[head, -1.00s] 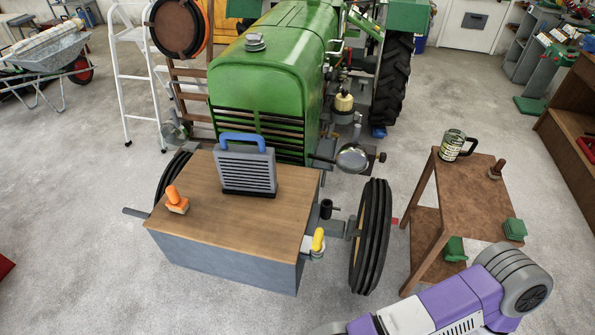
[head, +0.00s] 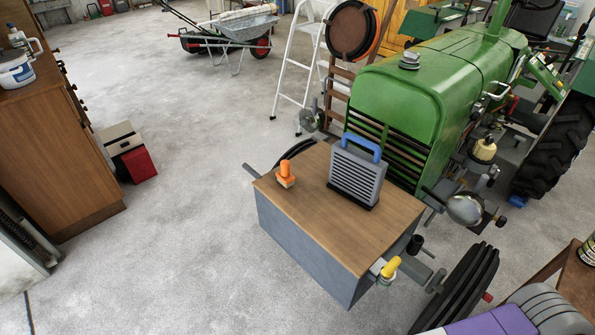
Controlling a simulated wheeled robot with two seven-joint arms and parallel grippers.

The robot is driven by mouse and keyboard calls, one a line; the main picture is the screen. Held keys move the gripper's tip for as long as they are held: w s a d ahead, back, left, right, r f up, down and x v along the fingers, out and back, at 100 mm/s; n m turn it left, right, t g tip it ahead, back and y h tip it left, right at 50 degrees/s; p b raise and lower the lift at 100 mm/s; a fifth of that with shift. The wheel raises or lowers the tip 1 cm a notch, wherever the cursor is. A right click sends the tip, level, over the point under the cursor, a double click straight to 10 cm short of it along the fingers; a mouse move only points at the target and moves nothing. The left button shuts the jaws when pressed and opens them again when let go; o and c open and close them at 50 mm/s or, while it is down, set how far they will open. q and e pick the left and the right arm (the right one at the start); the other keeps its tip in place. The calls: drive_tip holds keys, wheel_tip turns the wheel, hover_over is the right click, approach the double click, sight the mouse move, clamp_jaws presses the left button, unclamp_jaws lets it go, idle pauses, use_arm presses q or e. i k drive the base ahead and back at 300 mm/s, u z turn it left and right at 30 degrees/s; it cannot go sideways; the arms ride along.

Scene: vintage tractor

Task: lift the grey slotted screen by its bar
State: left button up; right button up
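The grey slotted screen (head: 356,174) stands upright on the wooden top of a grey box (head: 318,225) in front of the green tractor. Its blue bar (head: 362,146) arches over its top edge. The screen's base is dark. Nothing touches the bar. Neither of my grippers shows in the head view. Only a purple and grey part of my arm is in the bottom right corner.
An orange-handled object (head: 285,176) stands left of the screen on the box top. A yellow-handled part (head: 390,268) sits at the box's right corner. The green tractor (head: 425,95) is close behind. A wooden cabinet (head: 58,130) stands left.

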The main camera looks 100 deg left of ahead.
sight(358, 176)
drive_tip(key=u, duration=2.15)
